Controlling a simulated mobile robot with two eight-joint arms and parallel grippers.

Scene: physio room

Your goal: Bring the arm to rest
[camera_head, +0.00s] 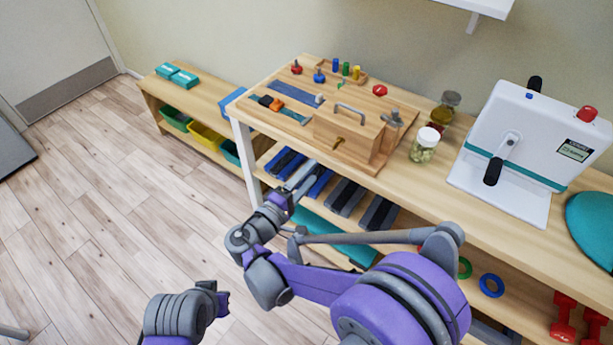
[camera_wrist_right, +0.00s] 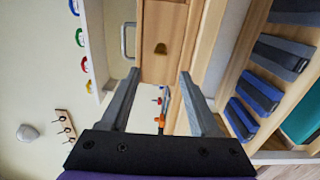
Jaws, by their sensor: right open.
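My right arm, purple and grey, reaches up from the bottom of the head view. Its right gripper (camera_head: 301,177) is at the front edge of the wooden bench (camera_head: 264,132), just in front of and below the wooden box with a metal handle (camera_head: 345,133). In the right wrist view the two grey fingers of the right gripper (camera_wrist_right: 158,98) stand wide apart with nothing held between them. The box front with its keyhole (camera_wrist_right: 161,48) shows beyond the fingertips. Part of my left arm (camera_head: 180,314) shows low in the head view; its gripper does not show.
The bench holds small pegs, a lidded jar (camera_head: 424,146) and a white crank machine (camera_head: 518,150). Dark and blue weights (camera_head: 347,196) and red dumbbells (camera_head: 563,318) lie on the shelf below. A low shelf with bins (camera_head: 205,138) stands left.

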